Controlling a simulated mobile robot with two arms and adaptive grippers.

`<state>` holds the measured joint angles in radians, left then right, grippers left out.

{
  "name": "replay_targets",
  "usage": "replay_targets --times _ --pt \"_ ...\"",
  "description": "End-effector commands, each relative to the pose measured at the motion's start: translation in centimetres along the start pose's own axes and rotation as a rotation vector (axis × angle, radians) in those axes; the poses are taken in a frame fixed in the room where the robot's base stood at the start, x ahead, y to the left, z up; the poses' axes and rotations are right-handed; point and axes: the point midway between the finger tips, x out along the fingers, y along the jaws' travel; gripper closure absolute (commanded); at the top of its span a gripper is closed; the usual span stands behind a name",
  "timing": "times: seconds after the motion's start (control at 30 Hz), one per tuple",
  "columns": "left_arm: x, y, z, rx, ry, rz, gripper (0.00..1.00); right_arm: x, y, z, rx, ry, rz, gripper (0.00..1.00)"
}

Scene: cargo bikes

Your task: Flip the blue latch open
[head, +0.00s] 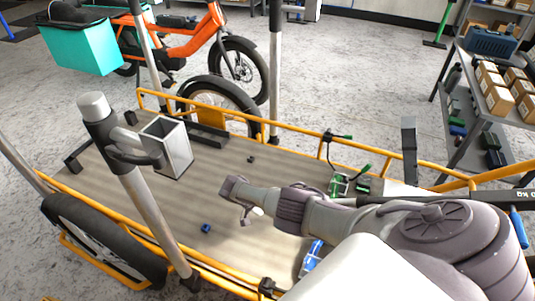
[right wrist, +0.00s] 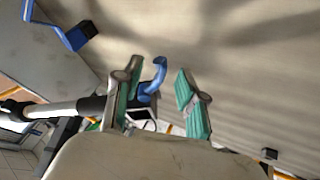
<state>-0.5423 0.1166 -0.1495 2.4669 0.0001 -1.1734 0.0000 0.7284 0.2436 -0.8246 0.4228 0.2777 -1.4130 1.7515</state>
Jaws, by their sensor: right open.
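In the right wrist view, a curved blue latch (right wrist: 155,75) shows between the two green-padded fingers of my right gripper (right wrist: 157,88). The gripper is open, and a gap shows between the latch and the right-hand finger. I cannot tell whether the left-hand finger touches the latch. In the head view my right gripper (head: 243,198) is over the cargo bike's grey bed (head: 150,215). The latch between the fingers cannot be made out there. My left gripper is not in view.
A blue lever (right wrist: 68,35) with a black end shows at the upper left of the wrist view. A blue part (head: 312,255) lies beneath my arm. A grey post (head: 140,190) and square metal tube (head: 168,147) stand on the left. Yellow rails (head: 300,130) edge the bed.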

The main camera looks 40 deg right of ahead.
Motion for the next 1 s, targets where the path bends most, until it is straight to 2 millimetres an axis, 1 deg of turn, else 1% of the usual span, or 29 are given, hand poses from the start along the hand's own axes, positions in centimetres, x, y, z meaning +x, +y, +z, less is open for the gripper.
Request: replay_targets --times 0.13,0.27,0.3,0.4,0.5,0.6,0.7,0.8,1.0 --pt "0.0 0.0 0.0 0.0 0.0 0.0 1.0 -1.2 -0.1 0.1 -0.001 -0.001 -0.002 0.59" --pt "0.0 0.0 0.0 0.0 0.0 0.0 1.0 -3.1 0.0 0.0 -0.001 -0.001 -0.005 0.59" --pt "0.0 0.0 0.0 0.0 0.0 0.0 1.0 -4.2 -0.1 0.1 -0.001 -0.002 -0.007 0.59" --pt "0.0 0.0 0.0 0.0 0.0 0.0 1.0 -6.5 -0.1 0.1 0.0 -0.002 -0.005 0.59" --pt "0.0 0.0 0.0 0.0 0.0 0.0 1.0 -8.5 -0.1 0.1 0.0 -0.001 -0.003 0.59" --pt "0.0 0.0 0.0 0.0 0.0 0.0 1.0 -10.1 0.0 0.1 0.0 -0.003 -0.002 0.59" --pt "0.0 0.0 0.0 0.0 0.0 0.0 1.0 -11.2 0.0 0.1 0.0 -0.002 -0.002 0.59" --pt "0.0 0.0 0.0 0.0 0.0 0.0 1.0 -11.7 0.0 0.1 0.0 -0.001 0.0 0.59" --pt "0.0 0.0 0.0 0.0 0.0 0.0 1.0 -11.8 0.0 0.1 0.0 -0.001 0.0 0.59"
